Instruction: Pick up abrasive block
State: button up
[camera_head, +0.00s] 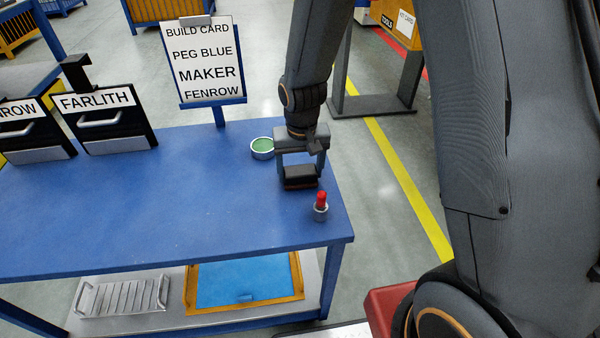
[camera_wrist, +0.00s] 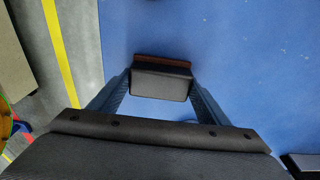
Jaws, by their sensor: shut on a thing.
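The abrasive block (camera_head: 300,172) is a small dark block with a reddish-brown lower layer. My gripper (camera_head: 300,176) is shut on it near the right end of the blue table. In the wrist view the block (camera_wrist: 161,82) sits between the two fingertips of my gripper (camera_wrist: 160,88), with its brown edge showing on the far side. I cannot tell whether the block touches the tabletop or is just above it.
The blue table (camera_head: 150,205) is mostly clear on its left. A round green-topped tin (camera_head: 262,148) stands left of my gripper, and a red-topped item (camera_head: 320,206) stands close in front. A build card (camera_head: 207,62) and labelled bins (camera_head: 105,120) stand at the back.

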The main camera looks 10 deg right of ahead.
aim_at(300, 170)
notch_tip(300, 170, up, 10)
jog(key=shift+f+b, duration=0.2)
jog(key=shift+b, duration=0.6)
jog(key=o, duration=0.4)
jog(key=shift+c, duration=1.2)
jog(key=shift+s, duration=0.15)
